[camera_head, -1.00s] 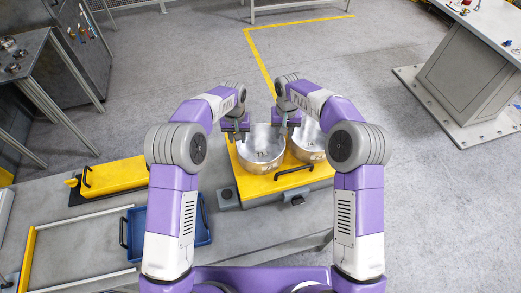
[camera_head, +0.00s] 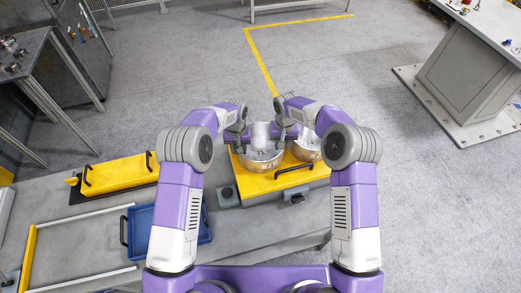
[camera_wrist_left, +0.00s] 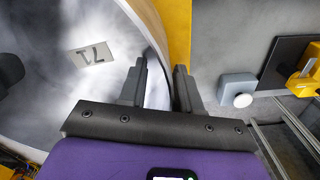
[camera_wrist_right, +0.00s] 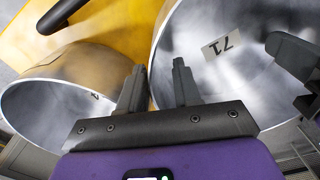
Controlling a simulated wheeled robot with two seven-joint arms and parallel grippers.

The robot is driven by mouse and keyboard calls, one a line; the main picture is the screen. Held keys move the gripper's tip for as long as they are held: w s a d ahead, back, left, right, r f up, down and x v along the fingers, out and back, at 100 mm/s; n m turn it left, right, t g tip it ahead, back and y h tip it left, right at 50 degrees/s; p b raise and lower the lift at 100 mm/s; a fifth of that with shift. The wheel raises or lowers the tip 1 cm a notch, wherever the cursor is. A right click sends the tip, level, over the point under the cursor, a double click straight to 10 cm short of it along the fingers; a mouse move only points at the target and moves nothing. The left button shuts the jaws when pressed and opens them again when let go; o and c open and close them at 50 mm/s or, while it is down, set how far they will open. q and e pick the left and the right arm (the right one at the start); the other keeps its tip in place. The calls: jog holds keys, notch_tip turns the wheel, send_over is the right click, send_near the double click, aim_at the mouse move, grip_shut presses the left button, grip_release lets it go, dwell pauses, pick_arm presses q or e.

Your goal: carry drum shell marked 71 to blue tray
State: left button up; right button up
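The drum shell marked 71 (camera_head: 262,160) is an open silvery cylinder on a yellow-topped pallet (camera_head: 252,190). Its 71 label shows on the inner wall in the left wrist view (camera_wrist_left: 92,53) and the right wrist view (camera_wrist_right: 222,46). My left gripper (camera_wrist_left: 162,75) is open at the rim, with one finger inside the shell and one outside. My right gripper (camera_wrist_right: 160,75) is open at the opposite side, with its fingers likewise either side of the rim. The blue tray (camera_head: 138,228) lies on the table at left, partly hidden by my left arm.
A second drum shell (camera_head: 306,150) stands close on the right of the marked one; it also shows in the right wrist view (camera_wrist_right: 50,100). A yellow block with black handles (camera_head: 122,172) lies behind the tray. A pale frame (camera_head: 80,218) lies left of the tray.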

pick_arm(q)
grip_shut()
pick_arm(e)
grip_shut()
pick_arm(q)
jog(key=shift+r, duration=0.1)
pick_arm(e)
jog(key=shift+r, duration=0.1)
dwell(0.9)
